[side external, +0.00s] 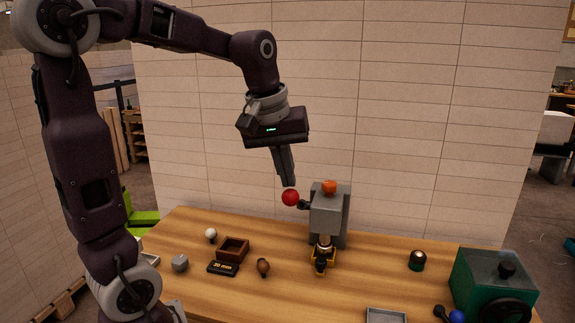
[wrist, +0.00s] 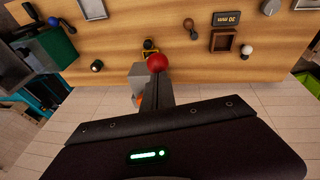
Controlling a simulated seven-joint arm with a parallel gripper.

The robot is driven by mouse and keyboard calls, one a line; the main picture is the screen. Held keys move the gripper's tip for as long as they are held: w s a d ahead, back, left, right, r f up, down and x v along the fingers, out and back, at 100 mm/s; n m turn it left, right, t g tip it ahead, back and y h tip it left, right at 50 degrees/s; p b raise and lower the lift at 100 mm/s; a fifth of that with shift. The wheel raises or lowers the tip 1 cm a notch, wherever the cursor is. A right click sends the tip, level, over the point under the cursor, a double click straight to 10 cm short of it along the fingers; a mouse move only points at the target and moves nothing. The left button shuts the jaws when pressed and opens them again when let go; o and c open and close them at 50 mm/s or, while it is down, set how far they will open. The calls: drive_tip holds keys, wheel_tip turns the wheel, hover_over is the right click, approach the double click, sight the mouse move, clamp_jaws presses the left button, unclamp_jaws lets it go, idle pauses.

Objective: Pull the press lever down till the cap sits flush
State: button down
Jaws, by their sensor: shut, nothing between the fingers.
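The grey press (side external: 328,212) stands on the wooden table, with an orange knob (side external: 329,187) on top. Its lever ends in a red ball (side external: 290,197) on the press's left side; the ball also shows in the wrist view (wrist: 157,62). A yellow holder (side external: 322,265) at the press's foot carries a small dark item under the press head; the cap's seating is too small to tell. My gripper (side external: 289,184) points down, shut and empty, with its tips right above the red ball. I cannot tell whether they touch it.
A green machine (side external: 490,287) stands at the right, near a dark round item (side external: 417,260). To the left are a brown open box (side external: 233,249), a black label block (side external: 223,268), a brown knob (side external: 263,267) and a white-topped knob (side external: 211,235). A grey tray (side external: 386,315) lies in front.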

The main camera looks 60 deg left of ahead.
drive_tip(key=w+a+v, duration=0.1)
drive_tip(key=v, duration=1.1)
drive_tip(key=s+a+f+n+t+h, duration=0.1)
drive_tip(key=s+a+f+n+h, duration=0.25)
drive_tip(key=f+n+h, duration=0.5)
drive_tip(key=s+a+f+n+t+h, duration=0.1)
drive_tip(key=s+a+f+n+h, duration=0.25)
drive_tip(key=f+n+h, duration=0.75)
drive_tip(key=w+d+n+y, duration=0.3)
drive_tip(key=w+d+y, duration=0.15)
drive_tip(key=d, duration=0.35)
drive_tip(key=shift+w+a+r+m+y, duration=0.2)
drive_tip(key=shift+w+a+r, duration=0.2)
drive_tip(key=shift+w, duration=0.2)
drive_tip(key=shift+w+a+r+m+y, duration=0.1)
drive_tip(key=shift+w+a+r+y, duration=0.15)
drive_tip(key=shift+w+r, duration=0.3)
